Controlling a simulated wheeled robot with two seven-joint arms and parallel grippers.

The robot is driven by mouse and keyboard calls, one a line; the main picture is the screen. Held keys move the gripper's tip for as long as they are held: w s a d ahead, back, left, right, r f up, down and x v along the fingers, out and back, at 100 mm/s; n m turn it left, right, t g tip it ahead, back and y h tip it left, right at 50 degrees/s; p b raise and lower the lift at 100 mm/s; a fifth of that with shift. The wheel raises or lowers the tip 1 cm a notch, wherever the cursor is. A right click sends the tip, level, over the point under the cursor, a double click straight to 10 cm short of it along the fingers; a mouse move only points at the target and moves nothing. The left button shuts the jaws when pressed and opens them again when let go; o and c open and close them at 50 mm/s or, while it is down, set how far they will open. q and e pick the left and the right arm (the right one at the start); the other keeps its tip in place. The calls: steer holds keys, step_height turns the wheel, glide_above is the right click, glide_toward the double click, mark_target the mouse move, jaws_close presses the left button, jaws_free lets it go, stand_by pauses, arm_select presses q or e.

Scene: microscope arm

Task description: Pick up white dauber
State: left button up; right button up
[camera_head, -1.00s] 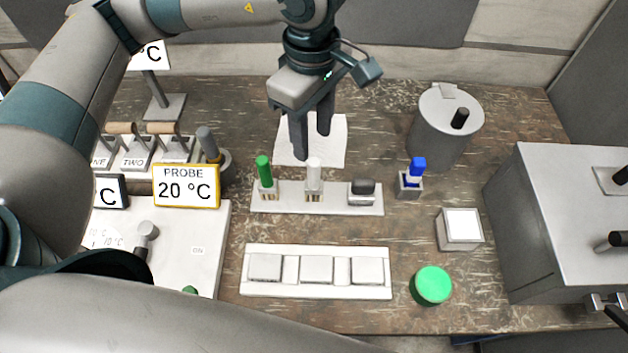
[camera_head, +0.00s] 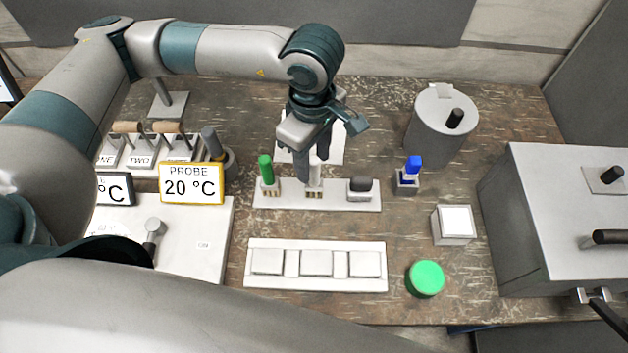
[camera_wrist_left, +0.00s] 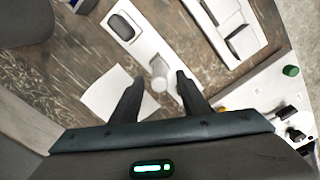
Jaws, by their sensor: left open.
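The white dauber (camera_wrist_left: 160,72) stands in the middle of the white rack (camera_head: 345,197). In the head view my left gripper (camera_head: 313,168) points down over it and covers much of it; a little of its lower part shows below the fingers. In the left wrist view the open fingers lie on either side of the dauber, with gaps, and nothing is gripped. The green dauber (camera_head: 265,169) stands at the rack's left end, and a dark grey block (camera_head: 361,186) sits at its right end. My right gripper is not in view.
A blue-capped item (camera_head: 412,167) in a small holder stands right of the rack. A white paper (camera_head: 331,146) lies behind it. In front are a strip with grey pads (camera_head: 316,282) and a green disc (camera_head: 425,278). A probe sign (camera_head: 192,184) stands left.

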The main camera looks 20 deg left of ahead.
mark_target(314, 173)
arm_select(q)
steer(key=shift+f+p, duration=0.5)
steer(key=shift+p, duration=0.15)
step_height(314, 173, down, 3)
steer(key=shift+d+r+p, duration=0.1)
steer(key=shift+p, duration=0.8)
steer(key=shift+f, duration=0.5)
jaws_close()
